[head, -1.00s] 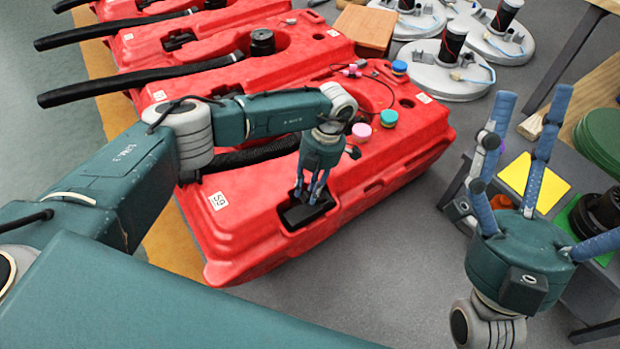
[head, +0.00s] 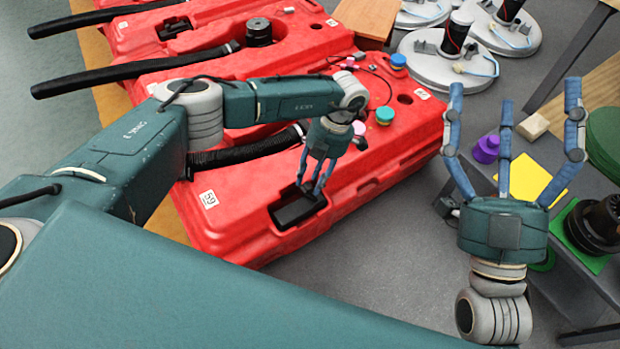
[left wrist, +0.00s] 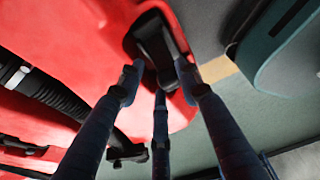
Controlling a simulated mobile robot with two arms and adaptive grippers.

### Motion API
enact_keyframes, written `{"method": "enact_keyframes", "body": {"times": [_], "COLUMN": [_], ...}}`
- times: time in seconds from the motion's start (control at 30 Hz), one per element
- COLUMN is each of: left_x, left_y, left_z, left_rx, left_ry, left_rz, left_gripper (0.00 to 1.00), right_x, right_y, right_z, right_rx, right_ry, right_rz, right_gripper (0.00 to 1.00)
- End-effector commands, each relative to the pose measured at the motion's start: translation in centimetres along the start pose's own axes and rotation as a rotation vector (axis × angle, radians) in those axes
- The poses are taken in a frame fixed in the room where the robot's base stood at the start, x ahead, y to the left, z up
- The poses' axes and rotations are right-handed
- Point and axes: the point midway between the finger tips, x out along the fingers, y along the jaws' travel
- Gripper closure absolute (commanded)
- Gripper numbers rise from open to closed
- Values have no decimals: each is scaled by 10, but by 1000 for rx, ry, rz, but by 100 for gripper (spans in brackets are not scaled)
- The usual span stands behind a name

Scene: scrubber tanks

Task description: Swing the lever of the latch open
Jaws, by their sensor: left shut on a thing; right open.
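The black latch (head: 294,212) sits in a recess near the front end of the nearest red tank (head: 225,222), which has a "59" label. In the left wrist view the dark latch lever (left wrist: 156,42) lies in the recess just beyond the fingertips. My left gripper (head: 313,189) reaches down to the recess's far edge and is shut on the latch lever. Its fingertips (left wrist: 160,78) are at the lever's near end; their exact contact is hard to see. My right gripper (head: 511,112) is open and empty, fingers up, to the right of the tank.
More red tanks with black hoses (head: 105,70) stand behind. Grey round scrubber heads (head: 440,62) lie at the back. A low table at the right holds a yellow sheet (head: 525,178) and a purple knob (head: 486,149). Grey floor is clear in front of the tank.

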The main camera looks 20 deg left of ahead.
Motion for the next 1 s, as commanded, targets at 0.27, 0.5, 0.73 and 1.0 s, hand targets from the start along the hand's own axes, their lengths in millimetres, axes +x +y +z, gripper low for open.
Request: {"method": "enact_keyframes", "body": {"times": [0.27, 0.5, 0.73, 1.0], "left_x": [3, 4, 4, 4], "left_y": [-15, -16, -16, -16], "left_z": [11, 11, 11, 10], "left_rx": [9, 9, 10, 12], "left_ry": [-23, -21, -21, -19], "left_rz": [-24, -25, -24, -24], "left_gripper": [100, 100, 58, 58], "right_x": [-1, -1, -1, 0], "right_y": [0, -1, -1, -1], "right_z": [-6, -8, -7, -8], "right_rx": [1, 2, 2, 2], "right_ry": [31, 39, 38, 37], "right_rz": [-1, -1, -1, -1], "right_gripper": [6, 6, 6, 6]}}
